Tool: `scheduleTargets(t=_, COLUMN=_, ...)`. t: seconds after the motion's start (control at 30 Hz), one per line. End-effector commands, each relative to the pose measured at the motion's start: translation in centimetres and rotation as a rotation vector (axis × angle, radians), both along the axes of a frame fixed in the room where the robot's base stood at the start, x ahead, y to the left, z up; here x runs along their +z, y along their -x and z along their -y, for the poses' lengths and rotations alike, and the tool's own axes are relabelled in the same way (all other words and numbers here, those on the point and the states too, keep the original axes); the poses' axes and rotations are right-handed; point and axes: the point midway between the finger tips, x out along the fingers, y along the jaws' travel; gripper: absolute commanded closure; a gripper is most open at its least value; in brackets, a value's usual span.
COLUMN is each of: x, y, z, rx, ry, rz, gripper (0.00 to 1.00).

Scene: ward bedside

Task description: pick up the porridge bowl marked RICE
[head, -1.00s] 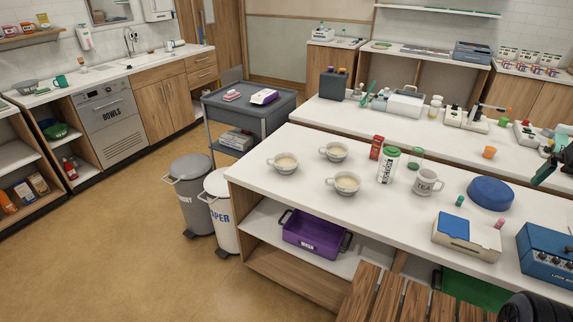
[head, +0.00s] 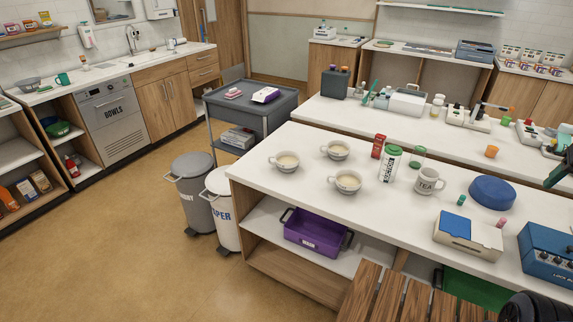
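Three pale two-handled bowls with cream-coloured porridge stand upright on the near white counter (head: 310,215): a left bowl (head: 286,167), a back bowl (head: 337,155) and a front bowl (head: 346,187). They stand apart from one another. I can read no RICE marking on any of them. A dark part at the right edge, seemingly my gripper (head: 561,174), is over the counter's right end, far from the bowls. It is cut off by the frame, so I cannot see whether its fingers are open or shut.
Right of the bowls stand a red carton (head: 378,146), a white green-lidded canister (head: 390,163), a glass (head: 417,156) and a TEA mug (head: 427,181). Farther right are a blue round object (head: 491,191) and a box (head: 467,233). Wooden slats (head: 400,299) stand in front. The counter's front left is clear.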

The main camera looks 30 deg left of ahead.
Motion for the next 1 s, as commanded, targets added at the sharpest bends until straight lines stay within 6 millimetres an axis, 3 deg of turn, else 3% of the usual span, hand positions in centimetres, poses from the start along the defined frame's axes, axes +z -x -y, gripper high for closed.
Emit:
scheduleTargets(t=0.03, x=0.0, y=0.0, z=0.0, rx=0.000, ry=0.000, rz=0.000, gripper=0.47)
scheduleTargets(t=0.1, x=0.0, y=0.0, z=0.0, rx=0.000, ry=0.000, rz=0.000, gripper=0.61)
scheduleTargets(t=0.4, x=0.1, y=-0.1, z=0.0, rx=0.004, ry=0.002, rz=-0.001, gripper=0.61)
scheduleTargets(t=0.53, x=0.6, y=-1.1, z=-0.4, rx=0.042, ry=0.020, rz=-0.018, gripper=0.61)
scheduleTargets(t=0.77, x=2.5, y=-5.7, z=-2.1, rx=0.205, ry=0.109, rz=-0.090, gripper=0.61)
scheduleTargets(t=1.0, x=3.9, y=-11.3, z=-5.1, rx=0.391, ry=0.219, rz=-0.164, gripper=0.61)
